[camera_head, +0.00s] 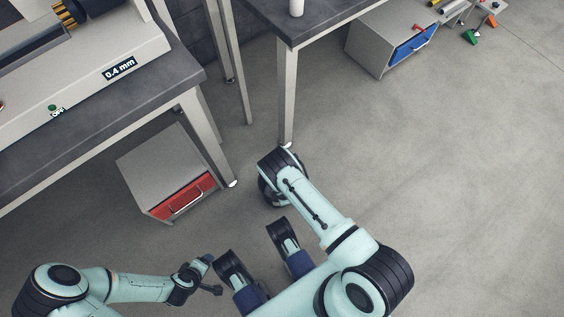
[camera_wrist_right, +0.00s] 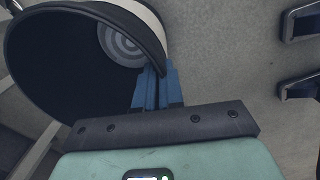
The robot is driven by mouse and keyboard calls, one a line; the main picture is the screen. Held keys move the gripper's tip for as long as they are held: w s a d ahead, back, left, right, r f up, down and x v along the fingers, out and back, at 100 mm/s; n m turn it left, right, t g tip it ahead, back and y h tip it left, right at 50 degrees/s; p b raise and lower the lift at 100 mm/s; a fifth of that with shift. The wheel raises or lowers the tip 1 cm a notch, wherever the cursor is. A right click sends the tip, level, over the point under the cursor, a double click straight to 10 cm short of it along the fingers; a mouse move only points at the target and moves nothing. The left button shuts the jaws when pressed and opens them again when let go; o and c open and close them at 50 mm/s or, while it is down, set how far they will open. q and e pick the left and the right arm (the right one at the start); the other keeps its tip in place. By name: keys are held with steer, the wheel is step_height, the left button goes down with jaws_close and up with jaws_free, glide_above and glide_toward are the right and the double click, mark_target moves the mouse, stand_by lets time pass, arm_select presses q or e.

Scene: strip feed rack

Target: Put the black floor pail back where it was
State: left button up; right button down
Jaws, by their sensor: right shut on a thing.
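The black pail (camera_wrist_right: 60,60) fills the upper left of the right wrist view, its dark mouth turned toward the camera. Pale grey rings show on one part of it. The blue fingers of my right gripper (camera_wrist_right: 157,88) are shut on its rim. In the head view my right arm reaches down near the foot of a bench leg; its wrist hides the fingers and most or all of the pail there. I cannot tell whether the pail touches the floor. My left gripper (camera_head: 211,276) is low and left of centre, away from the pail; its finger opening is unclear.
A grey cabinet with a red drawer (camera_head: 185,198) stands under the left bench (camera_head: 190,75). A second bench (camera_head: 325,22) has its leg (camera_head: 287,105) close to my right wrist. A blue-drawer cabinet (camera_head: 385,45) stands behind.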

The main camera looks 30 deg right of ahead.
arm_select(q)
steer(key=shift+s+f, duration=0.3)
arm_select(e)
steer(key=shift+w+f, duration=0.1)
steer(key=shift+f, duration=0.2)
arm_select(q)
steer(key=shift+s, duration=0.1)
arm_select(e)
steer(key=shift+f, duration=0.1)
steer(key=c, duration=1.7)
jaws_free()
steer(key=shift+f, duration=0.1)
steer(key=o, duration=0.4)
arm_select(q)
steer(key=shift+s+f+g, duration=0.1)
steer(key=shift+g, duration=0.2)
arm_select(e)
steer(key=shift+o, duration=0.2)
